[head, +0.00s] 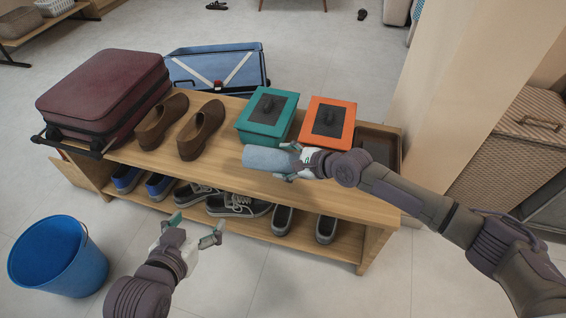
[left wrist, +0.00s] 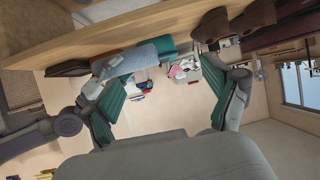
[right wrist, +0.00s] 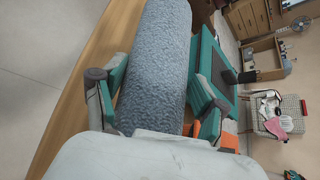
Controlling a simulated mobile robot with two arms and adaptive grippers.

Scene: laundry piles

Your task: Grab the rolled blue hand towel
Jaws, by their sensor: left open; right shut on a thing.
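The rolled blue hand towel (head: 270,159) is a grey-blue cylinder above the front part of the shoe bench's top. My right gripper (head: 294,160) is shut on one end of it. In the right wrist view the towel (right wrist: 157,65) lies lengthwise between the two fingers (right wrist: 155,105) and fills the middle. Whether it touches the bench top is hard to tell. The towel also shows in the left wrist view (left wrist: 140,58). My left gripper (head: 190,228) is open and empty, low in front of the bench; its spread fingers show in the left wrist view (left wrist: 165,112).
The wooden bench (head: 330,200) holds brown shoes (head: 200,132), a teal box (head: 267,115), an orange box (head: 328,122) and a maroon suitcase (head: 105,90). Several shoes stand on its lower shelf. A blue bucket (head: 58,258) is at left.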

